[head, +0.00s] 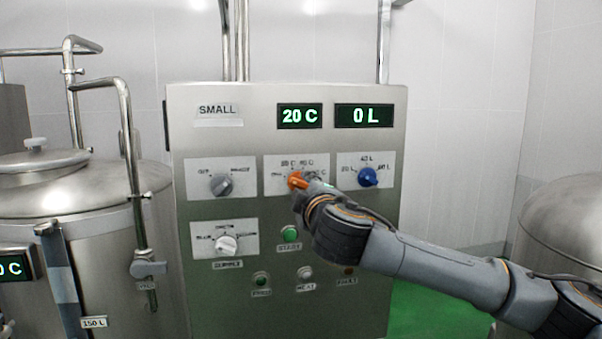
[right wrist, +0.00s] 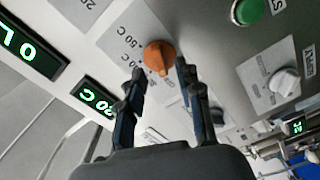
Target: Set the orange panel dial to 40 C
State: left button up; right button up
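The orange dial (head: 296,181) is on a white plate in the upper middle of the steel panel (head: 330,222). The temperature display (head: 299,116) above it reads 20 C. My right gripper reaches in from the right and covers part of the dial and its scale in the head view. In the right wrist view the orange dial (right wrist: 158,57) lies between the tips of the right gripper (right wrist: 160,76), which stand apart, one on each side. I see gaps beside the dial and cannot tell any contact. My left gripper is not in view.
A blue dial (head: 367,177) sits close to the right of the orange one, under a display (head: 364,115) reading 0 L. A grey dial (head: 221,185) is to the left. A white dial (head: 225,244) and a green button (head: 289,234) are below.

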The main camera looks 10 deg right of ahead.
aim_at(299, 182)
jog(key=shift+w+p, duration=0.45)
jog(key=shift+w, duration=1)
jog(key=shift+c, duration=0.4)
grip_shut()
jog(key=shift+f, duration=0.1)
